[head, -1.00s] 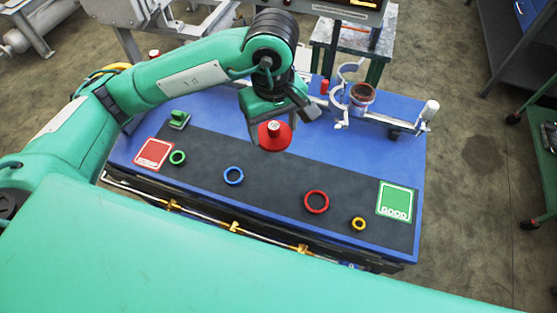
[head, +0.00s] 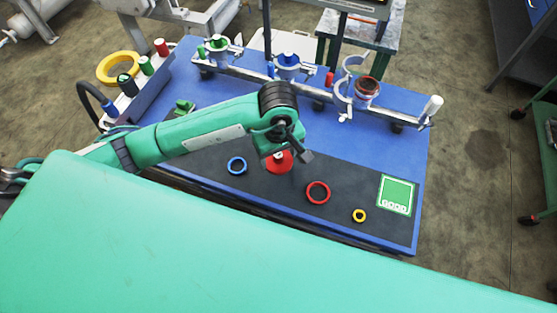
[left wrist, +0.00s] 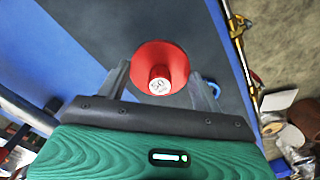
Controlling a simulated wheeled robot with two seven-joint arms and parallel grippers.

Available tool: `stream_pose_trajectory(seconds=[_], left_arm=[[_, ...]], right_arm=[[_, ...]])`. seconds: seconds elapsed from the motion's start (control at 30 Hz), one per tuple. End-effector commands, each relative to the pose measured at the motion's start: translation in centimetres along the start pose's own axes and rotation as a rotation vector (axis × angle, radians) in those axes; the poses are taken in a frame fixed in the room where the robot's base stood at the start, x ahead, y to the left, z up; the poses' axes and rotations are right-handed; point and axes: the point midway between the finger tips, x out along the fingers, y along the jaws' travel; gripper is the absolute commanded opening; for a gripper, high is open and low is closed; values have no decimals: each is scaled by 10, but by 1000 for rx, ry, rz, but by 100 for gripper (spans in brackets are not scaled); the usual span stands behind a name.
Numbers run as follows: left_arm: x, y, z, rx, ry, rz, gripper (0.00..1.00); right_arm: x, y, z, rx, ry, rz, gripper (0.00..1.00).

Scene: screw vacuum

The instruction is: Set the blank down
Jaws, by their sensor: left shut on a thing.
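The blank is a red disc with a short stem marked "50". It shows in the head view (head: 277,165) and in the left wrist view (left wrist: 174,54). My left gripper (head: 286,149) is shut on it, and its two fingers stand on either side of it in the left wrist view (left wrist: 162,80). The blank is over the dark mat (head: 340,176), between a blue ring (head: 229,169) and a red ring (head: 309,199). I cannot tell whether its underside touches the mat. My right gripper is not in view.
A yellow ring (head: 354,217) and a green GOOD panel (head: 397,184) lie right on the mat. A rail with clamps (head: 318,91) runs along the back of the blue table (head: 330,135). A button box (head: 128,110) stands at the back left.

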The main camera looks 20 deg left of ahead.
Motion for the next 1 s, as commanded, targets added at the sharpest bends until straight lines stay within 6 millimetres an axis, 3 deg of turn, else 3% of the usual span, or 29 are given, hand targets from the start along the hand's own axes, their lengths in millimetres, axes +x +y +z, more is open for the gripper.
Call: stream_pose_trajectory(seconds=[0.43, 0.8, 0.83, 0.9, 1.0], left_arm=[[44, 0, 1, 1, -1, 0, 41], [50, 0, 0, 2, 1, 2, 41], [48, 0, 0, 2, 1, 2, 72], [48, 0, 0, 1, 1, 2, 86], [48, 0, 0, 1, 1, 1, 88]], right_arm=[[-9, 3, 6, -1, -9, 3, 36], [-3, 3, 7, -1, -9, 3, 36], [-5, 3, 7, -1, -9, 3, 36], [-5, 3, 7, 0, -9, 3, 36], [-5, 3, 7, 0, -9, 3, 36]])
